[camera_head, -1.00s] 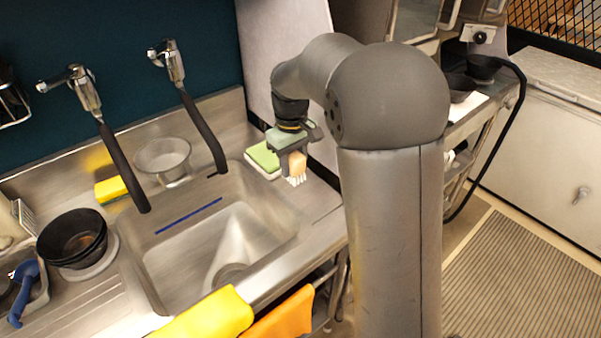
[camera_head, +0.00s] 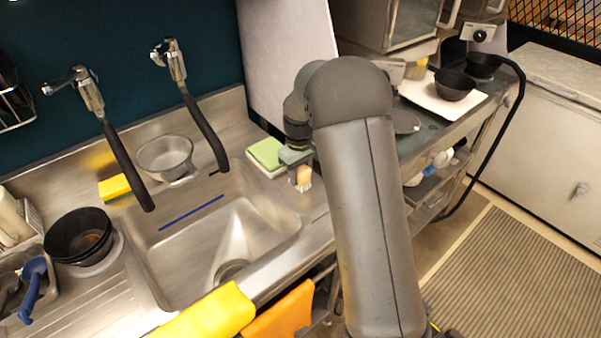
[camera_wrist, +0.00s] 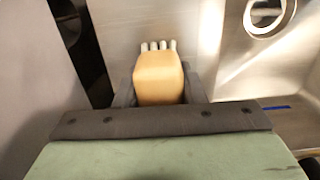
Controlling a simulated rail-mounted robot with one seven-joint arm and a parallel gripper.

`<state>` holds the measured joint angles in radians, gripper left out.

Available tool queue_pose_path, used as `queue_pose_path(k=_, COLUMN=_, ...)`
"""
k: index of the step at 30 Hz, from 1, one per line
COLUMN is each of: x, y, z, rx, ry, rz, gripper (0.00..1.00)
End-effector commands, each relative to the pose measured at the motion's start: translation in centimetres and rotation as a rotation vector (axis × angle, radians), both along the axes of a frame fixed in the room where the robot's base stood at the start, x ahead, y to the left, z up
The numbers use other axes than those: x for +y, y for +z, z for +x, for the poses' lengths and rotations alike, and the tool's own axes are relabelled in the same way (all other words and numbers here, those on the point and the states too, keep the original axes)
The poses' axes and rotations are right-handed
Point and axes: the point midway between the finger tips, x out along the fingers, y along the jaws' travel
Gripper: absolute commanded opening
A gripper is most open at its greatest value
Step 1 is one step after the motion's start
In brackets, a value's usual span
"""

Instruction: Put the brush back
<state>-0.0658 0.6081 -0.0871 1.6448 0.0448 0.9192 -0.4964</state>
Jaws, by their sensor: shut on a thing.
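The brush (camera_wrist: 158,78) has a tan block-shaped body and a row of pale bristles. In the wrist view it sits between the two grey fingers of my gripper (camera_wrist: 158,90), bristles pointing away from the palm. In the head view the brush (camera_head: 304,178) hangs under my gripper (camera_head: 299,172), bristles down, over the steel ledge right of the sink. My gripper is shut on it. Whether the bristles touch the ledge I cannot tell. My forearm hides the area just to the right.
A green and white sponge (camera_head: 266,153) lies beside my gripper. The sink basin (camera_head: 240,235) is to the left, with two taps above. A yellow sponge (camera_head: 114,188), a metal strainer (camera_head: 165,157) and black bowls (camera_head: 78,236) stand further left. Yellow (camera_head: 215,315) and orange (camera_head: 280,314) cloths hang in front.

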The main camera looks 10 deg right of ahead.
Motion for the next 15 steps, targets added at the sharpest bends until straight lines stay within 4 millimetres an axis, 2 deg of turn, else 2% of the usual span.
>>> queue_pose_path(k=4, x=-0.01, y=-0.49, z=0.0, rx=0.0, ry=0.0, rz=0.0, gripper=0.15)
queue_pose_path(k=5, x=0.0, y=-0.39, z=0.0, rx=0.0, ry=0.0, rz=0.0, gripper=0.42)
queue_pose_path(k=6, x=0.0, y=-0.34, z=-0.01, rx=0.0, ry=0.0, rz=0.0, gripper=0.53)
queue_pose_path(k=7, x=0.0, y=-0.34, z=-0.01, rx=0.0, ry=0.0, rz=0.0, gripper=0.58)
queue_pose_path(k=15, x=0.01, y=-0.23, z=-0.01, rx=0.0, ry=0.0, rz=0.0, gripper=0.58)
